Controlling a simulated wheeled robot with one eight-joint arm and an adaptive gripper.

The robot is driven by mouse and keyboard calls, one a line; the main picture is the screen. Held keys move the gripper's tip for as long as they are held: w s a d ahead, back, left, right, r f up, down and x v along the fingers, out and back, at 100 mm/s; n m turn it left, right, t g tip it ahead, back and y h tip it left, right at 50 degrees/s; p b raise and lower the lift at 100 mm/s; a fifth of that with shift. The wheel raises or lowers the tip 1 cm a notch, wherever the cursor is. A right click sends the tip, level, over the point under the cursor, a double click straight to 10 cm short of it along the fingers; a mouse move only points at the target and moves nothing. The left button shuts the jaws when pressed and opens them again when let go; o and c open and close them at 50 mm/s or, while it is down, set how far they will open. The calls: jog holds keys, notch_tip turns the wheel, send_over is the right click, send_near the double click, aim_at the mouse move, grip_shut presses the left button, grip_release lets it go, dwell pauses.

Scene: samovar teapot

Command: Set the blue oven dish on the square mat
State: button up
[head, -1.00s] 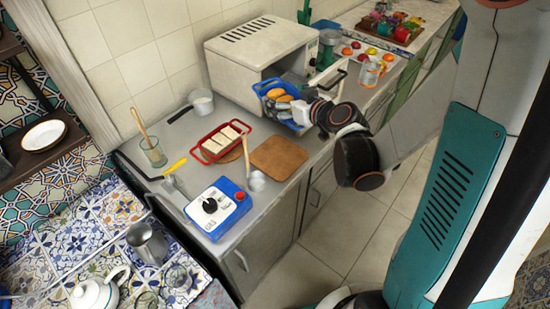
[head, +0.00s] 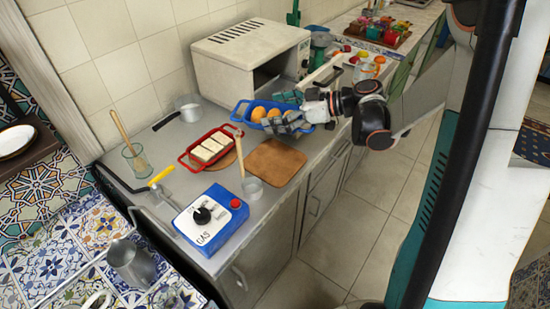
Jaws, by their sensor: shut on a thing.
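The blue oven dish (head: 241,117) holds several orange-brown pieces of food and is in front of the oven. My gripper (head: 291,112) is shut on the dish at its right part, and its fingers hide some of the dish. The dish appears held above the counter, behind the square mat; its exact height is hard to tell. The brown square mat (head: 275,163) lies flat and bare on the counter near the front edge.
A red dish (head: 190,163) with white blocks sits on a round brown mat (head: 226,160), left of the square mat. The white oven (head: 237,70) is open behind.

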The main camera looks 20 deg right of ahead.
aim_at(276, 161)
notch_tip(276, 161, down, 16)
jog(key=b, duration=0.5)
jog(key=shift+r+b, duration=0.15)
jog(key=shift+b, duration=0.2)
jog(key=o, duration=1.2)
jog(key=shift+d+r, duration=0.1)
jog(key=shift+d, duration=0.05)
jog(key=p+v, duration=0.3)
jog(key=v, duration=0.8)
jog(key=shift+s+d, duration=0.25)
jog(key=shift+d, duration=0.1)
